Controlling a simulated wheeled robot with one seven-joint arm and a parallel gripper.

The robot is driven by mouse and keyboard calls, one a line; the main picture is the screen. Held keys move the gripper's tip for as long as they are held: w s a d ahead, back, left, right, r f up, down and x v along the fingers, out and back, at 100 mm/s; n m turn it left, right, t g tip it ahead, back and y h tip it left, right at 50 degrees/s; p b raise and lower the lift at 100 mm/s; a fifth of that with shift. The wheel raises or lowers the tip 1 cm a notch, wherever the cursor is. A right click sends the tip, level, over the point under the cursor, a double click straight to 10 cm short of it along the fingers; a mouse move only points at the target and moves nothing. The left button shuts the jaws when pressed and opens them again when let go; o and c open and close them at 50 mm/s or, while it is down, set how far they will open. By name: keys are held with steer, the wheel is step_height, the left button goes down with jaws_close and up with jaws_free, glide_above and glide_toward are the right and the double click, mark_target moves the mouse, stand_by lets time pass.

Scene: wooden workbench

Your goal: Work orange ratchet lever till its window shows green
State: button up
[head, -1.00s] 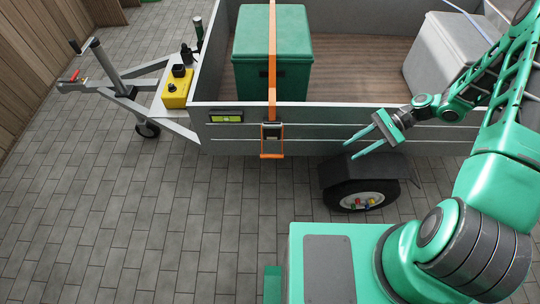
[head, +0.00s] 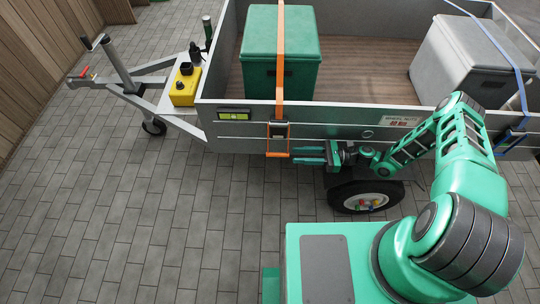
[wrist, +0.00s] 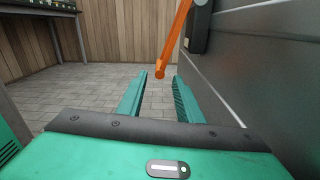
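The orange ratchet lever (head: 278,154) hangs down from its dark ratchet body (head: 278,131) on the trailer's side wall, below an orange strap (head: 281,60). The ratchet's window is too small for its colour to be told. My gripper (head: 308,155) is just right of the lever's lower end, its fingers pointing left at it. In the wrist view my gripper (wrist: 158,80) is open and empty. There the lever (wrist: 175,40) shows ahead, its lower end in line with the gap between the fingertips; I cannot tell whether it is between them. The dark ratchet body is at the top.
The grey trailer wall (wrist: 250,60) runs close along the right of my fingers. A black-framed yellow-green panel (head: 234,115) is left of the ratchet. A trailer wheel (head: 364,196) sits below my wrist. A blue strap (head: 484,28) crosses a grey box (head: 460,60). Paving left is clear.

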mark_target(268, 154)
steer(key=a, duration=1.1)
steer(key=shift+w, duration=0.2)
jaws_close()
steer(key=shift+d, duration=0.15)
